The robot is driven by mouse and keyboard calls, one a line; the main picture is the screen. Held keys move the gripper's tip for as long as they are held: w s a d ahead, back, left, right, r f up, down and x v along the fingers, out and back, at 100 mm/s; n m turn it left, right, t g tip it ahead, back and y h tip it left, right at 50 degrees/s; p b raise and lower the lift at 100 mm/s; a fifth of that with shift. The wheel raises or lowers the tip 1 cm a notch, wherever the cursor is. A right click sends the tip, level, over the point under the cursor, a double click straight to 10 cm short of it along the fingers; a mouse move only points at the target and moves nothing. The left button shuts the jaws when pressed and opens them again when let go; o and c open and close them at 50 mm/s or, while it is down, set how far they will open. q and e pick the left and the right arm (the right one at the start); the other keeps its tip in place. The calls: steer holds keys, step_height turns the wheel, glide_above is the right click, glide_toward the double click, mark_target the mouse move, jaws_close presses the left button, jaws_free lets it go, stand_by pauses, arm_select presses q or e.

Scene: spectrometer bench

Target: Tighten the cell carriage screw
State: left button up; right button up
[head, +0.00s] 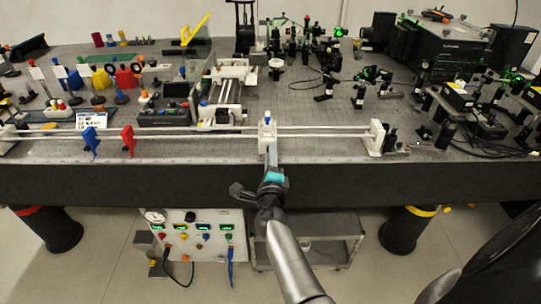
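The cell carriage (264,145) is a small white block on the long pale rail (330,130) along the front of the bench. My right gripper (271,153) reaches up from below over the bench's front edge. Its narrow fingers end at the front of the carriage, overlapping it in the picture. I cannot tell whether they touch it, or whether they are open or shut. My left gripper is not in view.
Blue (91,142) and red (128,139) holders sit on the rail at left. A white end block (376,138) stands at right. Optics crowd the bench behind. The bench's dark front edge (400,183) lies under my arm. A control box (196,234) stands below.

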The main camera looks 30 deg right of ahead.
steer(key=shift+o, duration=1.1)
steer(key=p+v, duration=0.1)
steer(key=v, duration=0.6)
steer(key=shift+s+p, duration=0.25)
steer(key=shift+p, duration=0.05)
steer(key=shift+a, duration=0.1)
steer(key=s+a+f+n+g+y, duration=0.1)
steer(key=s+a+f+n+y, duration=0.25)
steer(key=f+n, duration=0.4)
steer(key=s+a+f+n+g+y, duration=0.25)
steer(key=a+f+n, duration=0.2)
steer(key=f, duration=0.55)
steer(key=s+a+f+n+g+y, duration=0.1)
steer(key=s+a+f+n+y, duration=0.3)
steer(key=f, duration=0.4)
steer(key=s+d+f+n+g, duration=0.1)
steer(key=s+f+n+g, duration=0.4)
steer(key=s, duration=1.1)
steer(key=s+d+f+n+g+b, duration=0.1)
steer(key=s+f+n+g, duration=0.3)
steer(key=s+f+n, duration=0.5)
steer(key=s+d+f, duration=0.1)
steer(key=s+f, duration=0.1)
steer(key=s, duration=0.4)
steer(key=shift+s+f+g, duration=0.2)
steer(key=shift+s+g, duration=0.15)
steer(key=shift+s, duration=0.05)
